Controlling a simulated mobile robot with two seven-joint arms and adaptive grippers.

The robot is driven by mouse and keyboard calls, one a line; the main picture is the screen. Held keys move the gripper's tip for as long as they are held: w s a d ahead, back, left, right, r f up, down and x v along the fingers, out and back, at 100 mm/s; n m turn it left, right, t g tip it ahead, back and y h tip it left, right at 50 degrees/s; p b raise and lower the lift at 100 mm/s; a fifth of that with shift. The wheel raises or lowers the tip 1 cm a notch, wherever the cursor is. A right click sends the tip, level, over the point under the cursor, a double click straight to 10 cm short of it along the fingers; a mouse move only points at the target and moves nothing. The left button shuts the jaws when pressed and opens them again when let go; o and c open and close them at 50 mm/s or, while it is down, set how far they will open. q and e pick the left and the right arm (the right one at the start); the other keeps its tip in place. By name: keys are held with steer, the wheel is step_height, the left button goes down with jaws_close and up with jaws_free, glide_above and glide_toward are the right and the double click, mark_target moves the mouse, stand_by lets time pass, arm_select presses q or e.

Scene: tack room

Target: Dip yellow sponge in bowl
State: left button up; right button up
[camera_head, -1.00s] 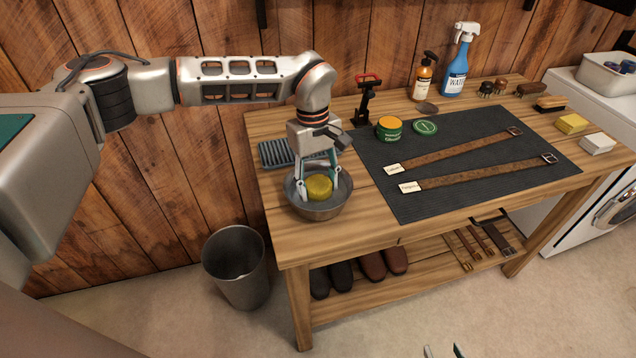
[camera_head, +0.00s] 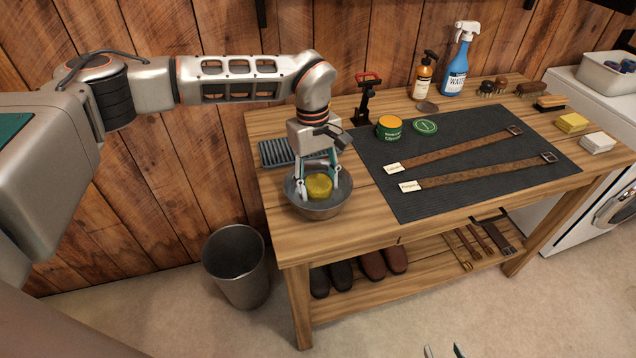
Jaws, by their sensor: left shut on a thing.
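The yellow sponge (camera_head: 319,187) is a rounded yellow piece inside the metal bowl (camera_head: 319,210), which stands at the left front of the wooden workbench. My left gripper (camera_head: 318,188) points down into the bowl, with its fingers shut on the sponge from both sides. The sponge's underside and the bottom of the bowl are hidden, so I cannot tell whether it touches liquid. Of my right gripper (camera_head: 444,351), only the two fingertips show at the bottom edge, apart and empty, well in front of the bench.
A grey ribbed tray (camera_head: 277,153) lies just behind the bowl. A dark mat (camera_head: 470,192) with two leather straps is to the right. A green tin (camera_head: 389,129), bottles and brushes stand further back. A metal bin (camera_head: 236,267) is on the floor at left.

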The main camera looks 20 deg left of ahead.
arm_select(q)
steer(key=shift+r+p, duration=2.2)
steer(key=shift+r, duration=0.75)
step_height(320, 180, up, 2)
steer(key=shift+r+p, duration=0.1)
steer(key=shift+p, duration=0.2)
step_height(320, 180, up, 5)
steer(key=shift+f, duration=0.1)
